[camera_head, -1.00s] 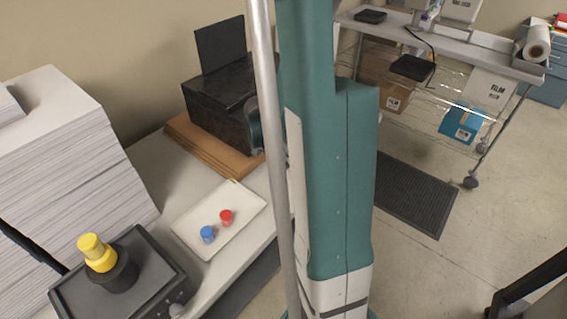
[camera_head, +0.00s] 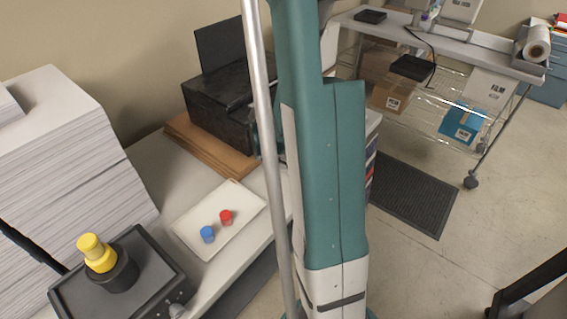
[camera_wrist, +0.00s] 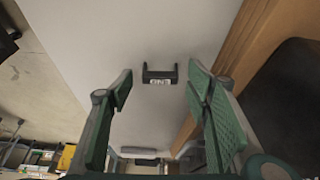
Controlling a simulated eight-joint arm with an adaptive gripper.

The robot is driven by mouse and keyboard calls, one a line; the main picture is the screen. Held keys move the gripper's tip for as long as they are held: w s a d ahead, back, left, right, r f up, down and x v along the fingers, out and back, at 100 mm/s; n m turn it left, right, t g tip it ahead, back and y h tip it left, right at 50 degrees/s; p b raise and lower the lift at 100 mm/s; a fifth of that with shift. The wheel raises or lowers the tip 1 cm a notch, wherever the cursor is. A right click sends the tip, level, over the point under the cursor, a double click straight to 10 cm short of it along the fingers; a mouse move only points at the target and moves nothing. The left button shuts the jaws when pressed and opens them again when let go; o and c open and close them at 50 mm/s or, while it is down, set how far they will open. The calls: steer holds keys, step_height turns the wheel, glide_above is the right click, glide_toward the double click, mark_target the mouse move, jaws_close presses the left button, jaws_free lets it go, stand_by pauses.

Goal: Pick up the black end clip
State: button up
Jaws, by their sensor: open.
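The black end clip (camera_wrist: 160,76) is a small U-shaped piece with a white label that seems to read END. It lies on a pale table surface (camera_wrist: 130,30) in the wrist view. My gripper (camera_wrist: 159,92) is open, with one green finger on each side of the clip in the picture. Neither finger appears to touch it, and how far above it they are is hard to judge. In the head view my arm blocks the sight of the clip and the gripper.
A wooden board (camera_head: 207,146) under a black machine (camera_head: 222,108) lies at the table's back; its edge and the dark machine run close to the right finger in the wrist view. A paper stack (camera_head: 75,150) stands left.

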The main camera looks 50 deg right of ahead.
mark_target(283, 161)
steer(key=c, duration=0.8)
steer(key=shift+r, duration=0.1)
steer(key=shift+r+p, duration=0.3)
steer(key=shift+r, duration=4.6)
